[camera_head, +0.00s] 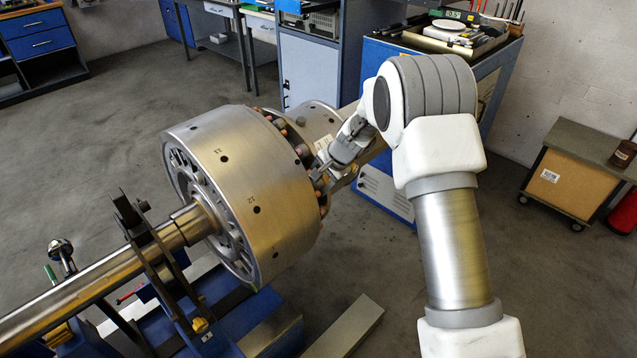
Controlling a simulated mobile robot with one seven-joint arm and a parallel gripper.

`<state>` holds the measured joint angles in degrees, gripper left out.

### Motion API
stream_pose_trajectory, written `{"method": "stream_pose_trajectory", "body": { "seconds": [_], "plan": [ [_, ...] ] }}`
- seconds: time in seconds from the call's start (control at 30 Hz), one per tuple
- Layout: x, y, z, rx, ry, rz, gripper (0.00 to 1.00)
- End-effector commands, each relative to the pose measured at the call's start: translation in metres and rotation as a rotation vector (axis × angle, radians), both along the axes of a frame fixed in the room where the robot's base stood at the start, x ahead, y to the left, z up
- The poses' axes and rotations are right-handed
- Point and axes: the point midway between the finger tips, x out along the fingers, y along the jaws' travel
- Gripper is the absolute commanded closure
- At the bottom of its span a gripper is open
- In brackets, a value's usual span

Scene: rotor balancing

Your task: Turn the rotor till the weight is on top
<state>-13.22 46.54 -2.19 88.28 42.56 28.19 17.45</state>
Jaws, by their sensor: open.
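The rotor (275,190) is a large steel drum on a horizontal shaft (90,283), with dark holes and small numbers on its rim. Several copper-coloured and dark studs ring its right face. I cannot single out the weight among them. My gripper (322,172) is at the rotor's right face, close to the studs near the rim. Its fingers are small and partly hidden, and they look open. Whether they touch a stud I cannot tell. My white and grey arm comes in from the right and covers part of the shaft behind the drum.
A blue balancing stand (235,325) with upright dark plates (150,255) carries the shaft at the lower left. A blue cabinet (385,60) with tools and a scale (449,24) stands behind. A wheeled wooden cabinet (570,172) is at right. Floor at upper left is clear.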

Motion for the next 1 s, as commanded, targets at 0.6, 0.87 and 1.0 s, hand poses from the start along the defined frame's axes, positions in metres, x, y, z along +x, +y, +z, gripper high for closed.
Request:
{"method": "stream_pose_trajectory", "body": {
  "seconds": [0.6, 0.87, 1.0],
  "plan": [
    [0.0003, 0.0001, -0.0009, 0.0, 0.0, -0.001, 1.0],
    [0.0003, 0.0, -0.0008, 0.0, 0.0, -0.001, 1.0],
    [0.0003, -0.0001, -0.0007, 0.0, 0.0, -0.001, 1.0]
  ]
}}
